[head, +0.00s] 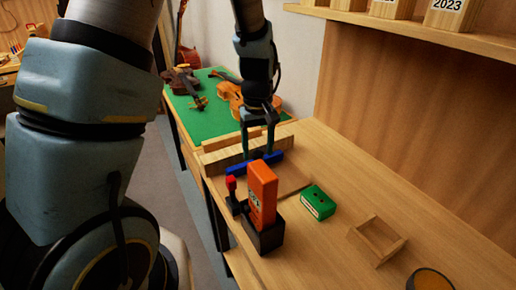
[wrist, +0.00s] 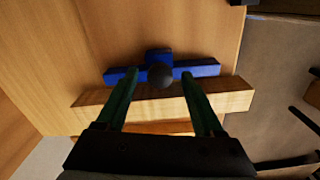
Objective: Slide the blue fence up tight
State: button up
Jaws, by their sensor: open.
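The blue fence (wrist: 206,68) is a long bar with a raised block and a dark round knob (wrist: 161,76) at its middle. In the head view the blue fence (head: 233,172) lies on the bench below my gripper (head: 258,150). A pale wooden strip (wrist: 160,101) runs alongside the fence in the wrist view. My gripper (wrist: 159,82) is open. Its two green fingers reach over the wooden strip, one on each side of the knob, with space between fingers and knob. I cannot tell whether fence and strip touch.
An orange upright tool (head: 262,193) on a dark base stands in front of the fence, with a red knob (head: 231,182) beside it. A green box (head: 318,202) and a small wooden tray (head: 377,241) sit to the right. A green mat (head: 215,110) with violins lies behind.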

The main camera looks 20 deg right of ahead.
aim_at(258, 153)
notch_tip(258, 153, up, 11)
jog(key=b, duration=0.2)
dwell(0.4)
jog(key=shift+f, duration=0.1)
